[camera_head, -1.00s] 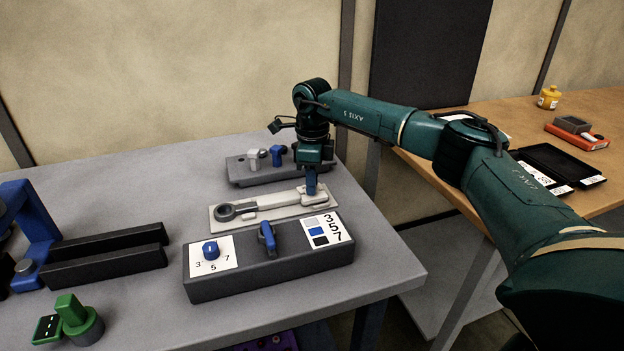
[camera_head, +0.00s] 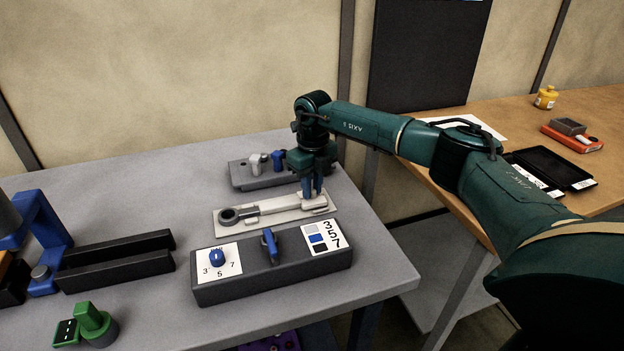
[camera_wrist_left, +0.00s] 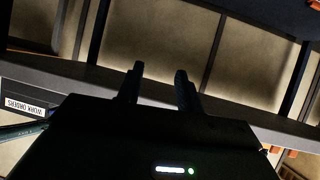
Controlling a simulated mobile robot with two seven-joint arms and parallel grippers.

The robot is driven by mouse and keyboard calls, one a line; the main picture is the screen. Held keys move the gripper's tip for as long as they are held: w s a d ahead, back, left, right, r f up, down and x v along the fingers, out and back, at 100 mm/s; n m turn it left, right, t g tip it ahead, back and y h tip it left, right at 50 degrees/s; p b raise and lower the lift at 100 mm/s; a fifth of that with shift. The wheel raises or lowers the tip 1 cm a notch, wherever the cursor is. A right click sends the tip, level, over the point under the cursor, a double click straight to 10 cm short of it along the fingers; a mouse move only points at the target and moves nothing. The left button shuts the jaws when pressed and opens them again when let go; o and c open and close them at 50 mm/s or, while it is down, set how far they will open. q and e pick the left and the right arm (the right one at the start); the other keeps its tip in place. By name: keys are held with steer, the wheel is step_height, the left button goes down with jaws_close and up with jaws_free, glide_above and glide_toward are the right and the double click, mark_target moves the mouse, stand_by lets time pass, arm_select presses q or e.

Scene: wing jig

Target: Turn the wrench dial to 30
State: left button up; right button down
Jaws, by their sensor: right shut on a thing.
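The grey wrench (camera_head: 265,208) lies on a pale flat tray (camera_head: 232,228), its ring end at the left. My right gripper (camera_head: 312,193) points straight down at the wrench's right end, with both blue fingers shut on the dial there. The fingers cover most of the dial, and its numbers cannot be read in the head view. My left gripper (camera_wrist_left: 160,72) shows in the left wrist view with its two dark fingers apart and nothing between them.
A dark box (camera_head: 285,272) with a blue knob (camera_head: 217,258) and a blue lever (camera_head: 270,245) stands in front of the tray. A grey block (camera_head: 245,178) with small levers stands behind. Black rails (camera_head: 115,262) and a green part (camera_head: 92,318) are at the left.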

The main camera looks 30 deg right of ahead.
mark_target(313, 190)
steer(key=shift+m+p, duration=0.75)
steer(key=shift+m, duration=0.95)
steer(key=c, duration=1.3)
jaws_free()
steer(key=shift+r, duration=0.1)
step_height(313, 190, up, 13)
steer(key=b, duration=0.1)
steer(key=shift+d, duration=0.1)
